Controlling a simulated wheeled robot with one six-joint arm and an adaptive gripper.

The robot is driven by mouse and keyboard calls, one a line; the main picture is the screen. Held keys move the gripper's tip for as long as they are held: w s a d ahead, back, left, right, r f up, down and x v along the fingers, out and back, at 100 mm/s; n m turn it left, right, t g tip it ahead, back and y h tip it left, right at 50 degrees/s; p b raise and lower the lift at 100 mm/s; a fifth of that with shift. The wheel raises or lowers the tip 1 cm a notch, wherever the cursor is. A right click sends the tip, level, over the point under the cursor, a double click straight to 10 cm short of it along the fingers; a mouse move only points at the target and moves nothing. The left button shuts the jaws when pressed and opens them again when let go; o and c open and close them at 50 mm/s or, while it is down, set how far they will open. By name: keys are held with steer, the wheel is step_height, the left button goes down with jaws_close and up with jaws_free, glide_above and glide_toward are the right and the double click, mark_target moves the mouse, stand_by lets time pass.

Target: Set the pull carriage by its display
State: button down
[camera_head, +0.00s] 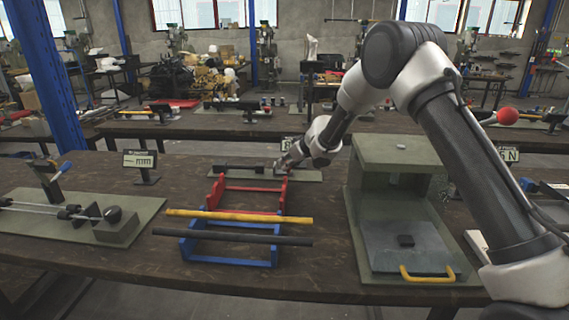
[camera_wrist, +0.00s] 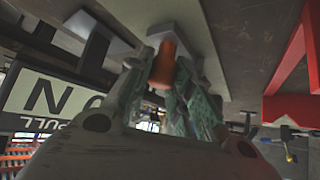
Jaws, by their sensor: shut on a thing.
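My gripper (camera_head: 287,164) is at the right part of a flat green plate (camera_head: 310,176) on the table. In the wrist view my gripper (camera_wrist: 168,92) has its fingers closed around an orange knob (camera_wrist: 164,66), which seems joined to a pale block (camera_wrist: 180,38). Dark blocks (camera_head: 240,168) sit on the plate left of my gripper; I cannot tell which part is the pull carriage. A display (camera_head: 287,143) stands behind, partly hidden by my arm. In the wrist view this display (camera_wrist: 44,98) appears turned, showing N and PULL; its number is hidden.
A red and blue rack (camera_head: 228,252) with yellow and black bars stands in front. A green press-like housing (camera_head: 392,165) with a yellow handle is at the right. At the left are a rod fixture (camera_head: 75,215) and a display marked mm (camera_head: 139,160).

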steer(key=c, duration=1.3)
jaws_free()
steer(key=v, duration=1.2)
